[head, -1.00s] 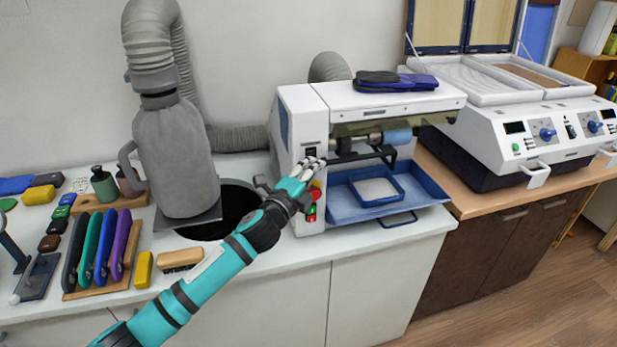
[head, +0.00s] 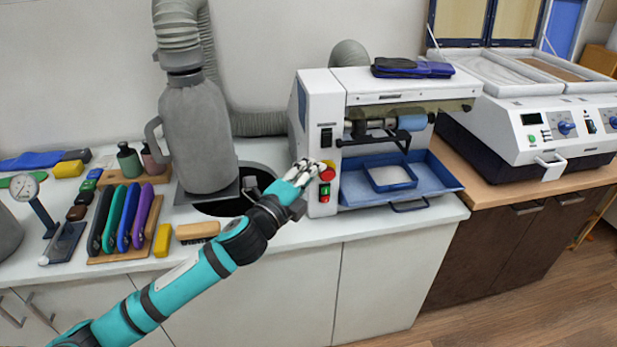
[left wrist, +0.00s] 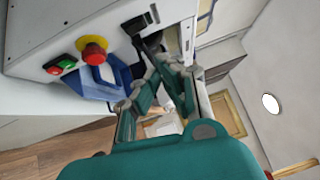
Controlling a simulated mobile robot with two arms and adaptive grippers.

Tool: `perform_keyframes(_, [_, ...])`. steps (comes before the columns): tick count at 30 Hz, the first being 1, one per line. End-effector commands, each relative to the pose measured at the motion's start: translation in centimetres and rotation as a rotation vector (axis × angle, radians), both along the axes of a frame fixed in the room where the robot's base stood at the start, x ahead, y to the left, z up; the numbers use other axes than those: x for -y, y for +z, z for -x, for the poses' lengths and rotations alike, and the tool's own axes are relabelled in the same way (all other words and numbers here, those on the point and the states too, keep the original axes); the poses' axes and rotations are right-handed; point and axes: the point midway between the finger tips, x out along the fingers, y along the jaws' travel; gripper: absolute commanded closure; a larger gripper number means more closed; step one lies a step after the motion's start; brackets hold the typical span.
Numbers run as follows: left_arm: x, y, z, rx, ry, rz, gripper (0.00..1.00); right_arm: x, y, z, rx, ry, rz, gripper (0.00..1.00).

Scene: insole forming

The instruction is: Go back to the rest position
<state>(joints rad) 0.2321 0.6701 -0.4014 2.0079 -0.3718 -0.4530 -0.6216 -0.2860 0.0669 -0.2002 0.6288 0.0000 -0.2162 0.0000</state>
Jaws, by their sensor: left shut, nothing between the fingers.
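My left gripper (head: 312,170) is shut and empty. In the head view its fingertips are in front of the white grinding machine (head: 318,105), beside the red emergency stop button (head: 327,174) on the machine's control panel. I cannot tell whether they touch it. In the left wrist view, the fingers of my left gripper (left wrist: 160,75) point past the machine, and the red button with its yellow collar (left wrist: 94,50) is to their left. A green button (left wrist: 54,70) and a red button sit below it. My right gripper is not in view.
A blue tray (head: 440,172) sits under the machine's roller. A grey suction canister (head: 197,130) stands left of the machine. Coloured tools lie on a wooden rack (head: 120,257) at the left. A white two-bay heating press (head: 560,125) stands at the right. Free floor shows lower right.

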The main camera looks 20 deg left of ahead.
Motion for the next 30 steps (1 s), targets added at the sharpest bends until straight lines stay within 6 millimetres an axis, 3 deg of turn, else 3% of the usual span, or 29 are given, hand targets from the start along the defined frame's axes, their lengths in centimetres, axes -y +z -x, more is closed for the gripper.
perform_keyframes(3, [-0.2,0.0,1.0,-0.001,-0.001,0.0,1.0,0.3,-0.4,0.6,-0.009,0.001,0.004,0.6])
perform_keyframes(10, [-0.2,0.1,1.2,-0.001,0.0,0.0,1.0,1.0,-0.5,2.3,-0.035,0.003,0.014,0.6])
perform_keyframes(19, [-0.2,0.1,1.2,-0.001,0.0,0.001,1.0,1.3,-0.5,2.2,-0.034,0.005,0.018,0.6])
perform_keyframes(22, [-0.5,-0.9,0.9,-0.021,0.008,0.014,1.0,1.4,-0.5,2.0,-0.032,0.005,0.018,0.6])
perform_keyframes(26, [-2.0,-6.0,-0.1,-0.122,0.047,0.084,1.0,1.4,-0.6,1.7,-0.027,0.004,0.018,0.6])
perform_keyframes(30, [-4.5,-15.8,-0.4,-0.307,0.129,0.225,1.0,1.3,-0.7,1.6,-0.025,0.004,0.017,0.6])
